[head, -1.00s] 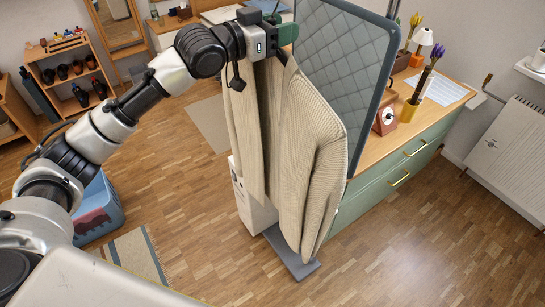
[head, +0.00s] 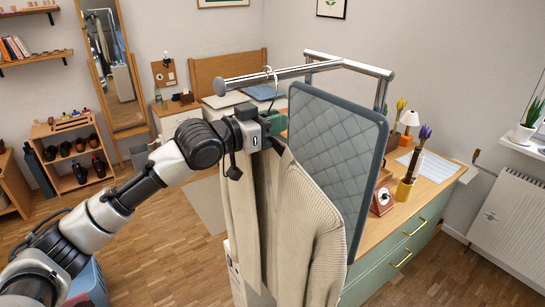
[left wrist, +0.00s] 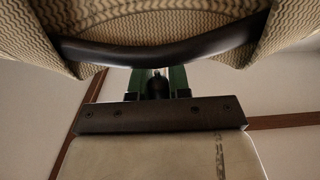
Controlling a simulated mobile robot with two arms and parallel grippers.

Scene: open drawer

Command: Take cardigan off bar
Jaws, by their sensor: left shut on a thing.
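The beige knit cardigan (head: 305,225) hangs on a dark hanger, whose thin hook (head: 269,74) is at the metal bar (head: 285,73). In the head view I cannot tell whether the hook bears on the bar or is slightly lifted. My left gripper (head: 273,123), with green fingers, is shut on the hanger just below the hook, above the collar. In the left wrist view the dark hanger (left wrist: 165,54) crosses close to the green fingers (left wrist: 158,82), with ribbed knit (left wrist: 185,20) around it. My right gripper is not in view.
A quilted grey panel (head: 335,150) stands close right of the cardigan. Behind it, a green dresser (head: 405,255) carries pots with flowers, a lamp and a small red box (head: 382,200). A radiator (head: 510,220) is at the right. Open floor lies at lower right.

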